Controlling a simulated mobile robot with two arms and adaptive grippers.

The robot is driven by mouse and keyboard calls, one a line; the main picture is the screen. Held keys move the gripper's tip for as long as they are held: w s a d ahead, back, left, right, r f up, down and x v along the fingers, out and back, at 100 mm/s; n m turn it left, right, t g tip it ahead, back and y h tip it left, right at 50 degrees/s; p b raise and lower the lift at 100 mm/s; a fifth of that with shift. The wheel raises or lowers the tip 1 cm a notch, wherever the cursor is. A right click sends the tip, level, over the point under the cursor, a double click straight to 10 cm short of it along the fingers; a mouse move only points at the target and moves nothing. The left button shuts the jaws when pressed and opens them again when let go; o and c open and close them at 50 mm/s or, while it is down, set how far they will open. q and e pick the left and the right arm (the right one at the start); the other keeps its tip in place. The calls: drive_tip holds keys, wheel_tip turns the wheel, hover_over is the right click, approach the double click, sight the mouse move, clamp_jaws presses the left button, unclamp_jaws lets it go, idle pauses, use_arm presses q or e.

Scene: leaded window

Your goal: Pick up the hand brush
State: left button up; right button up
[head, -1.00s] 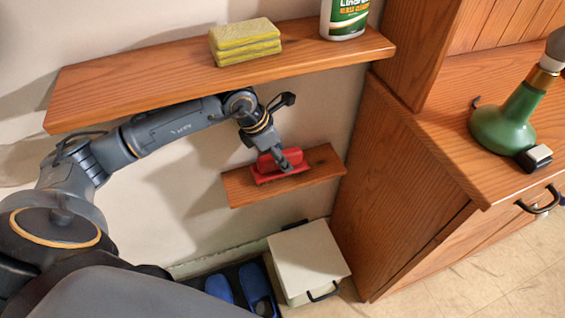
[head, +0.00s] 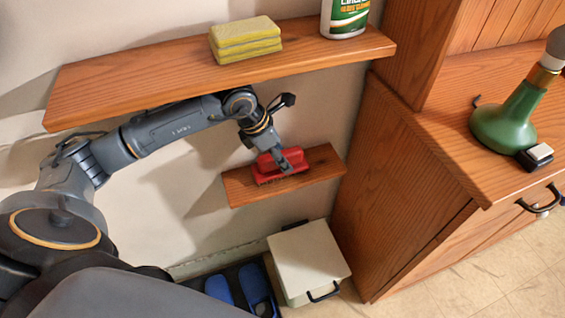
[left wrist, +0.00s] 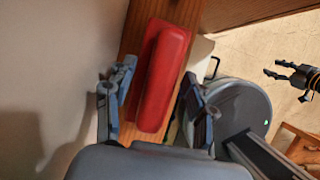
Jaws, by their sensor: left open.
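The hand brush (head: 268,168) is red and lies on the small lower wooden shelf (head: 325,165). In the left wrist view the brush (left wrist: 162,80) shows as a long red block with a raised grip. My left gripper (head: 288,158) is open at the brush, and its fingers hide part of it in the head view. In the left wrist view the fingers of my left gripper (left wrist: 158,90) stand apart, one on each side of the brush. My right gripper (left wrist: 285,75) shows small at the right edge of the left wrist view; its jaws are too small to judge.
An upper shelf (head: 130,88) runs above my left arm, with yellow sponges (head: 245,40) and a spray bottle (head: 345,15) on it. A wooden cabinet (head: 400,190) stands to the right. A white bin (head: 308,258) and blue slippers (head: 255,288) are below.

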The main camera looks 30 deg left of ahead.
idle(0.4)
use_arm(q)
clamp_jaws()
drive_tip(key=shift+r, duration=0.1)
idle(0.3)
